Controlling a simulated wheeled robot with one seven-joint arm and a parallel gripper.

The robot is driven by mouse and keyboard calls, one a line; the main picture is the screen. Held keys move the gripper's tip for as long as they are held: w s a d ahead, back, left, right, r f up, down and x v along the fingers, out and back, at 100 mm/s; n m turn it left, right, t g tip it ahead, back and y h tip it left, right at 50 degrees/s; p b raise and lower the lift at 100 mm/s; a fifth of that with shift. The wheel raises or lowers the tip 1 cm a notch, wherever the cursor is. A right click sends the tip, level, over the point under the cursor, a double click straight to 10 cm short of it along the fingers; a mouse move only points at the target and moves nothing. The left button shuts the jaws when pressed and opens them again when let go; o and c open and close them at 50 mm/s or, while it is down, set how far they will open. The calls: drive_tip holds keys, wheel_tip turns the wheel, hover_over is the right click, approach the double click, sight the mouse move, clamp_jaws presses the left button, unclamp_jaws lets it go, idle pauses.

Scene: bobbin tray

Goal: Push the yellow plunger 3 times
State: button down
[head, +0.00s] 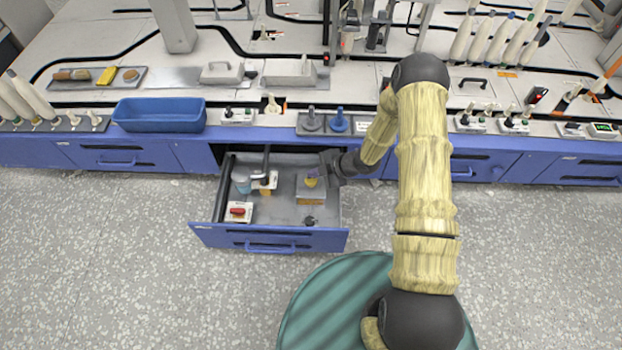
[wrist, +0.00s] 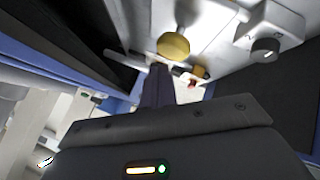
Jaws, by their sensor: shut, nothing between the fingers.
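The yellow plunger (head: 311,183) is in the open drawer (head: 285,213), above a tan box near the drawer's right side. In the wrist view, a round yellow head (wrist: 173,47) shows at the top centre, with a stem behind it. My gripper (wrist: 158,72) is shut and empty, its dark purplish fingertips just below the yellow head in that picture. In the head view my gripper (head: 314,172) reaches over the drawer's right wall to the plunger and partly covers it. I cannot tell whether the fingertips touch it.
The drawer also holds a light blue cup (head: 241,180), a red part on a white plate (head: 238,211) and a dark knob (head: 309,221). A blue bin (head: 158,115) stands on the counter. The drawer walls lie close to my wrist.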

sight(314, 181)
drive_tip(key=shift+f, duration=0.1)
idle(0.3)
drive_tip(key=shift+f, duration=0.3)
drive_tip(key=shift+f+b, duration=0.75)
drive_tip(key=shift+f, duration=0.25)
idle(1.3)
idle(0.3)
drive_tip(key=shift+r+p, duration=1.2)
drive_tip(key=shift+r, duration=0.2)
wheel_tip(314, 181, up, 5)
drive_tip(key=p, duration=0.4)
drive_tip(key=shift+r, duration=0.1)
drive_tip(key=shift+f, duration=0.2)
idle(1.9)
